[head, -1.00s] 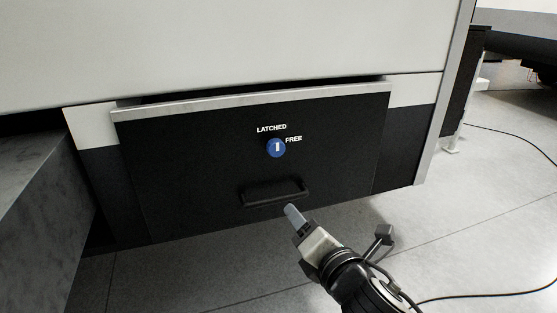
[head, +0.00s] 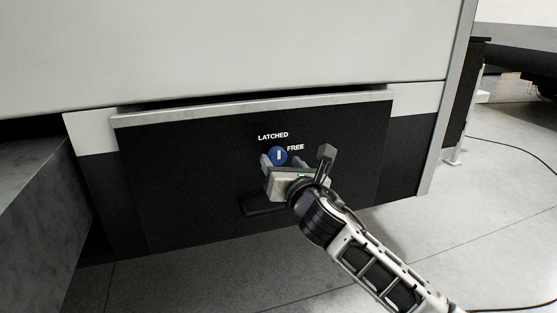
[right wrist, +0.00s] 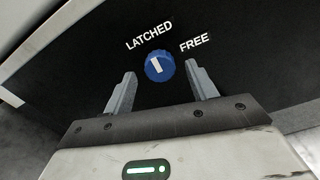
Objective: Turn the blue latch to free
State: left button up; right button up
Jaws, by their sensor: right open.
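The round blue latch (head: 279,156) is on the black drawer front, with a white mark on its face. The word LATCHED is above it and FREE is to its upper right. In the right wrist view the latch (right wrist: 159,67) shows its white mark pointing toward LATCHED. My right gripper (head: 282,160) is open in front of the drawer, its fingers spread to either side of the latch in the head view. In the right wrist view the gripper (right wrist: 160,85) is empty, and the latch appears just beyond the fingertips, apart from both. My left gripper is not in view.
The drawer front (head: 190,180) has a black handle (head: 258,208) below the latch, partly hidden by my right gripper. A grey block (head: 35,200) stands at the left. Pale floor is open at the right, with a dark cable (head: 515,148) on it.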

aim_at(279, 158)
jog(key=shift+x, duration=1.6)
jog(key=c, duration=1)
